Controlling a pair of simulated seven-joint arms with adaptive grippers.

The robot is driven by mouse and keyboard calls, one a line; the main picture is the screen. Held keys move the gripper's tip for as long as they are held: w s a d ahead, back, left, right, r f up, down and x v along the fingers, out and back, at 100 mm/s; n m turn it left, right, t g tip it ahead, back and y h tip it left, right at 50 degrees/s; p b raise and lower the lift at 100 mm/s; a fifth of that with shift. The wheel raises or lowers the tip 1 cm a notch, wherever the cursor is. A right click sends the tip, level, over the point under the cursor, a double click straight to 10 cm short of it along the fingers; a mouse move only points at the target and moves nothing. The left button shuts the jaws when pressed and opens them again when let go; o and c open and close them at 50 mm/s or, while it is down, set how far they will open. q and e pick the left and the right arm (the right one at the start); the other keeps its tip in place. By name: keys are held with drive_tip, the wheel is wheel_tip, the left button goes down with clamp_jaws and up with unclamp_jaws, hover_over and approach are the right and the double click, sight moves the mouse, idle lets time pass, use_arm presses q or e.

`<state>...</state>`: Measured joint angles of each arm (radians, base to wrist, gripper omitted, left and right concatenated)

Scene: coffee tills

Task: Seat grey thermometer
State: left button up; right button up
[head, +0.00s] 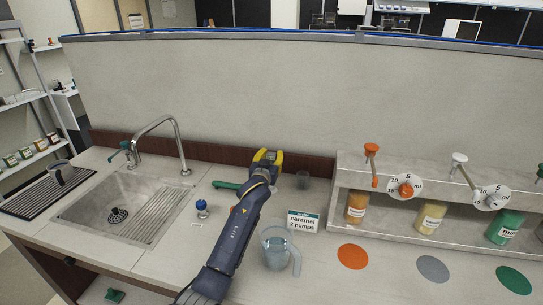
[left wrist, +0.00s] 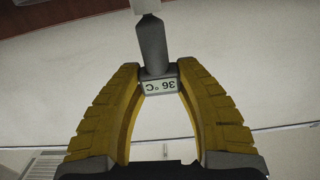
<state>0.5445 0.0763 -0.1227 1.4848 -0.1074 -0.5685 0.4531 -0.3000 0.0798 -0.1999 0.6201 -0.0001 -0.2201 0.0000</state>
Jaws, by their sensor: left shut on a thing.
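The grey thermometer (left wrist: 152,45) shows in the left wrist view, with a white label reading 36 °C (left wrist: 160,87) at its near end. My left gripper (left wrist: 159,72) is shut on it, with the yellow fingers on either side of the label end. In the head view my left gripper (head: 266,157) is near the back of the counter, by the brown backboard. The thermometer cannot be made out there. A small pale thing (left wrist: 145,5) shows at the thermometer's far end, cut off by the frame edge. My right gripper is not in view.
A glass pitcher (head: 279,253) and a caramel card (head: 303,222) stand nearer. A green tool (head: 227,185) and a blue-topped item (head: 202,208) lie left, beside the sink (head: 120,215). The pump shelf (head: 450,185) is right.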

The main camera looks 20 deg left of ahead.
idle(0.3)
use_arm(q)
drive_tip(key=o, duration=1.1)
drive_tip(key=shift+s, duration=0.1)
drive_tip(key=s, duration=1.1)
drive_tip(key=shift+s+d, duration=0.35)
drive_tip(key=shift+s, duration=0.05)
drive_tip(key=shift+r, duration=0.1)
